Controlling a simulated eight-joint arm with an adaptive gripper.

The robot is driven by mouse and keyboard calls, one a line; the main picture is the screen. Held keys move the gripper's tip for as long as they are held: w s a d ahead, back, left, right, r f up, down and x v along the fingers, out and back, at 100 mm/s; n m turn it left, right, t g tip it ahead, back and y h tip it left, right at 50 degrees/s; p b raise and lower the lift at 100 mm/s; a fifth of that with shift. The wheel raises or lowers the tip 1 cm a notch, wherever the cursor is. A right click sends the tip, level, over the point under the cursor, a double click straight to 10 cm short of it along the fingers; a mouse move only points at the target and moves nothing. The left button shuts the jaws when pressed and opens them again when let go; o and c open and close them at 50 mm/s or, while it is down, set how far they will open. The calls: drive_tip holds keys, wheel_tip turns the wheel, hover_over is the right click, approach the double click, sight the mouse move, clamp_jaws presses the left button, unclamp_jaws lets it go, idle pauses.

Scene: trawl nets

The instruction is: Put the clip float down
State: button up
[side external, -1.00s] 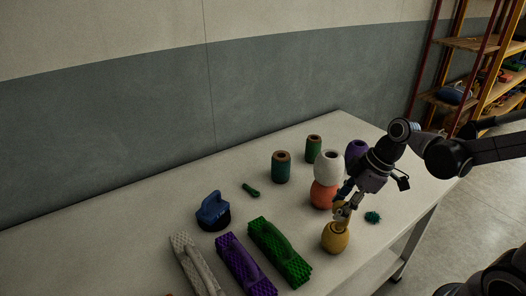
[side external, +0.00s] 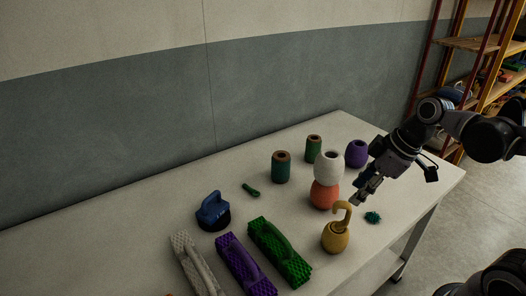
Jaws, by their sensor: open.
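The clip float is most likely the yellow round float with a tan hook on top (side external: 336,238). It stands upright on the table (side external: 150,221) near the front edge, with its hook free. My gripper (side external: 359,199) is open and empty, above and to the right of the hook, apart from it.
A white float (side external: 328,165) sits on an orange one (side external: 324,195) just behind. A purple float (side external: 356,153), two green-brown cylinders (side external: 281,167), a blue handled brush (side external: 213,211) and a small teal spiky thing (side external: 373,217) stand around. Green (side external: 280,252) and purple (side external: 245,265) handled blocks lie front left.

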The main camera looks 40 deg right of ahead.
drive_tip(key=m+t, duration=0.1)
drive_tip(key=m, duration=0.1)
drive_tip(key=m+t+h, duration=0.1)
drive_tip(key=m, duration=0.1)
drive_tip(key=s+m+t, duration=0.1)
drive_tip(key=m, duration=0.1)
drive_tip(key=shift+a+f+m+h, duration=0.1)
drive_tip(key=shift+a+m+h, duration=0.2)
drive_tip(key=shift+h, duration=0.1)
idle(0.9)
